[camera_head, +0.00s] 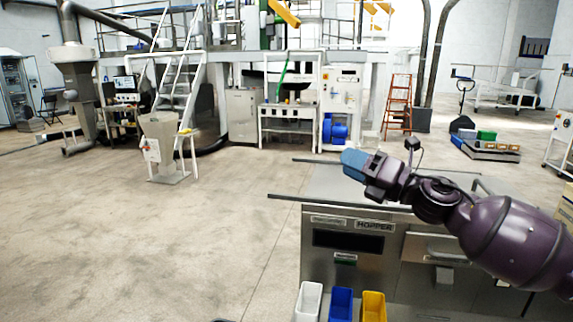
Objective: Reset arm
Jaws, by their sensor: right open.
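My right arm comes in from the right edge, dark purple, and reaches left above a metal machine (350,189) marked HOPPER. My right gripper (354,160), with blue fingers, is at the arm's end over the machine's top. It is open, and I see nothing held in it. The fingers overlap in this view, so the gap between them is hard to see. My left gripper is not in view.
White (308,302), blue (341,304) and yellow (373,306) bins stand at the machine's front. A dark rail (290,198) juts left from its top. An orange ladder (398,103) and white stairs (180,82) stand farther back.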

